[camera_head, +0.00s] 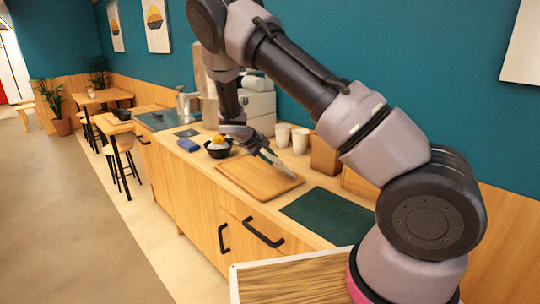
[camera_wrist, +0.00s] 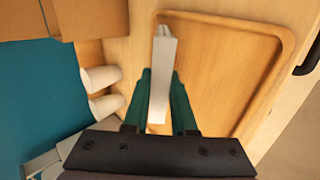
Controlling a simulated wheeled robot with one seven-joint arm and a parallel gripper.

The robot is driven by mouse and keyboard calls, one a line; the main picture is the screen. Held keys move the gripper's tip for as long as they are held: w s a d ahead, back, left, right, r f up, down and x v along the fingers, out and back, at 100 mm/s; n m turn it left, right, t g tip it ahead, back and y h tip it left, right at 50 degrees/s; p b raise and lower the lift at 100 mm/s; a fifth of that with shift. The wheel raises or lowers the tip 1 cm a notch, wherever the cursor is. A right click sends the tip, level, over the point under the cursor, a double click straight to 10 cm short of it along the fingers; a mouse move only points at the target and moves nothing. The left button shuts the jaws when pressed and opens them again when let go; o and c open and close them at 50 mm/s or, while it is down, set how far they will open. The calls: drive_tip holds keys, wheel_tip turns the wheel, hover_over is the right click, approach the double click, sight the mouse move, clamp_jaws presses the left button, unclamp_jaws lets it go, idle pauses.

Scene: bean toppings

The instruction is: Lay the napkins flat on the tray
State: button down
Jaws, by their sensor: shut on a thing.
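The wooden tray (camera_head: 248,180) lies on the counter, and its rim shows in the wrist view (camera_wrist: 285,40). My gripper (camera_head: 264,152) is above the tray's back edge. In the wrist view its green fingers (camera_wrist: 160,90) are shut on a thin white napkin-like piece (camera_wrist: 163,60). This piece looks stiff and narrow, seen nearly edge-on, and reaches out beyond the fingertips over the tray's rim side. I cannot tell whether it touches the tray. The tray's visible surface is bare. A small blue folded thing (camera_head: 188,145) lies left of the bowl; I cannot tell whether it is a napkin.
White cups (camera_head: 300,140) and a wooden box (camera_head: 325,155) stand behind the tray, close to my gripper. A black bowl with yellow topping (camera_head: 218,147) stands to the left. A dark green mat (camera_head: 328,214) lies clear to the right.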

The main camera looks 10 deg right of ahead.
unclamp_jaws()
idle(0.5)
idle(0.6)
drive_tip(key=d+r+v, duration=0.1)
drive_tip(key=v, duration=0.8)
drive_tip(key=shift+w+r, duration=0.25)
drive_tip(key=shift+w, duration=0.1)
idle(0.5)
drive_tip(key=shift+d, duration=0.1)
idle(0.5)
